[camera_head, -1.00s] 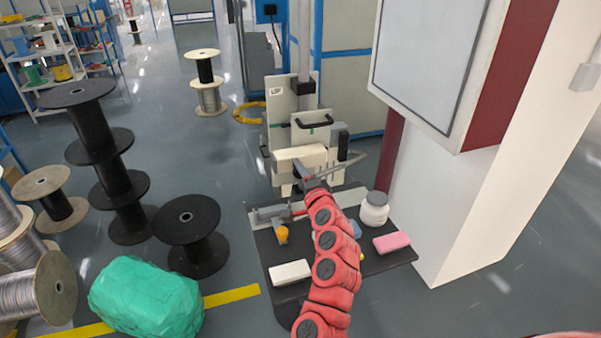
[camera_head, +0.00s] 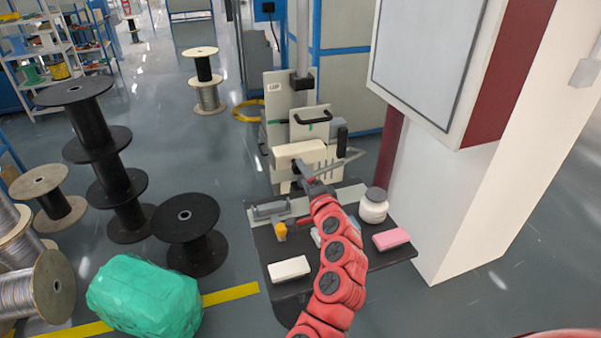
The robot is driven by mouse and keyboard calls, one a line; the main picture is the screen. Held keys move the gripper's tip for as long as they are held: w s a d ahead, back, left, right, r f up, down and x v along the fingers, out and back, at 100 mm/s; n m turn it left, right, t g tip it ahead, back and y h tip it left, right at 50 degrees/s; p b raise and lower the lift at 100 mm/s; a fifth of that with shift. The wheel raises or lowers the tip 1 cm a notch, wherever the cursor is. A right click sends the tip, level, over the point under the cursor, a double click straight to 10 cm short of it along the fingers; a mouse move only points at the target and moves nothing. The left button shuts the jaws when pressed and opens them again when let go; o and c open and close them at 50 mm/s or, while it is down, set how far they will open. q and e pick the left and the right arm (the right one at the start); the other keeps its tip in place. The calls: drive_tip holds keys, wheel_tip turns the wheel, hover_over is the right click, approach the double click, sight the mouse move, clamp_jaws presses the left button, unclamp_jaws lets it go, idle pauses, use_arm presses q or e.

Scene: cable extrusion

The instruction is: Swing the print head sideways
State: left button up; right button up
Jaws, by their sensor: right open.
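The print head (camera_head: 291,153) is a cream block low on the front of a cream machine, on an upright grey column (camera_head: 303,45). It sits at an angle, with a black upright handle (camera_head: 342,139) to its right. My right arm reaches up from the bottom of the view. My right gripper (camera_head: 303,169) is small and dark here, open, at the front of the print head. It overlaps the head's front in the picture; I cannot tell if it touches. My left gripper is not in view.
A dark table (camera_head: 270,248) below holds a white block (camera_head: 289,268), a pink block (camera_head: 391,239), a white jar (camera_head: 374,209) and a yellow-orange item (camera_head: 280,232). A cabinet with a white panel (camera_head: 430,55) stands close on the right. Black spools (camera_head: 185,232) and a green bundle (camera_head: 143,296) stand left.

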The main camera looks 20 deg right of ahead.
drive_tip(key=s+p, duration=0.7)
drive_tip(key=s, duration=0.6)
drive_tip(key=shift+d+r, duration=0.3)
drive_tip(key=shift+r, duration=0.1)
